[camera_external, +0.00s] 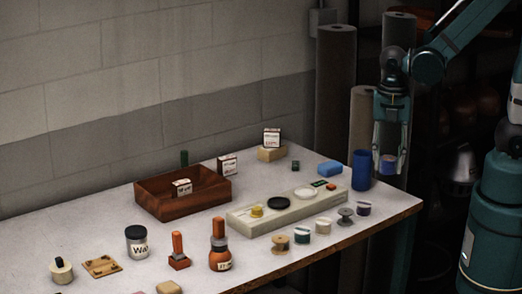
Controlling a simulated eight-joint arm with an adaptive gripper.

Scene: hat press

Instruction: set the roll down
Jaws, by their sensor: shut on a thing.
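My gripper (389,167) points down at the right, close to the right of the blue cup (361,170) in the picture. It is shut on a small roll (388,163), dark blue with a copper-brown part low down. The fingers hide its sides. The roll appears held in the air, past the table's right end; its exact height and depth are hard to tell. Several spools and rolls stand in a slanting row on the table, among them a tan spool (280,243), a teal-banded roll (302,236), a grey spool (346,216) and a dark purple roll (363,209).
A pale stone tray (240,220) lies behind the row. A wooden box (145,203), an orange bottle (220,253), a jar (137,243) and a blue block (330,168) stand around it. Bare tabletop (391,202) shows near the right corner.

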